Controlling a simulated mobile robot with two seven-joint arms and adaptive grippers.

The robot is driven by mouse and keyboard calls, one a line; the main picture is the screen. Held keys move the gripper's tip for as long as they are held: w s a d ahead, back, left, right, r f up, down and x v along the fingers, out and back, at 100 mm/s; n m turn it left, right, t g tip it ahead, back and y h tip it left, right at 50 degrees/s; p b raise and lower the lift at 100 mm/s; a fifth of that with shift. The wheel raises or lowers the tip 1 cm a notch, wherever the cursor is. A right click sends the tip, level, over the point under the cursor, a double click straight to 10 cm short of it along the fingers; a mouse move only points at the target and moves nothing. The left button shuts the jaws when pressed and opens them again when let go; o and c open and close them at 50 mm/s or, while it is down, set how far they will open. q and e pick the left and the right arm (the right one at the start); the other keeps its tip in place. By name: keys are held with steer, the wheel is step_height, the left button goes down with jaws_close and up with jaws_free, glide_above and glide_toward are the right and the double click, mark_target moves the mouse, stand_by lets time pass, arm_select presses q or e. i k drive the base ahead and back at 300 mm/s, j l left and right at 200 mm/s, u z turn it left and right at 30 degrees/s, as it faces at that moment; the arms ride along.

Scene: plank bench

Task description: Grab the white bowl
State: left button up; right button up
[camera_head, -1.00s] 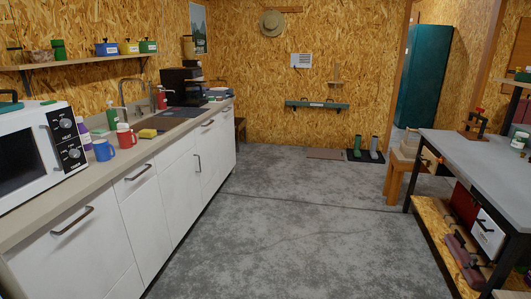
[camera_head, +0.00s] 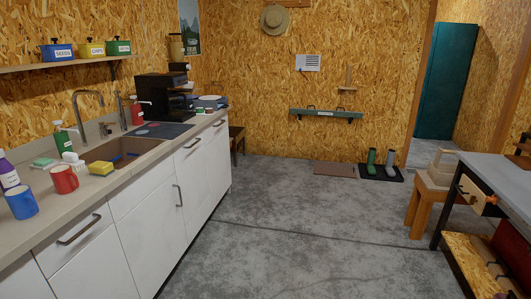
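I cannot make out a white bowl for certain in this view. A small stack of bluish and pale dishes (camera_head: 210,101) lies at the far end of the counter, beside the black coffee machine (camera_head: 155,98). It is too small to tell whether a bowl is among them. Neither of my grippers shows.
A grey workbench (camera_head: 505,180) stands at right. The concrete floor (camera_head: 290,225) between is open.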

mark_target(187, 86)
steer(key=i, duration=6.05)
steer(key=i+u, duration=0.2)
steer(key=i, duration=0.2)
steer(key=i+l+u, duration=0.2)
steer(key=i, duration=0.25)
steer(key=i+l+u, duration=0.25)
steer(key=i, duration=0.15)
steer(key=i+l+u, duration=0.2)
steer(key=i+u, duration=0.15)
steer(key=u, duration=0.15)
steer(key=i+l+u, duration=0.3)
steer(key=u, duration=0.2)
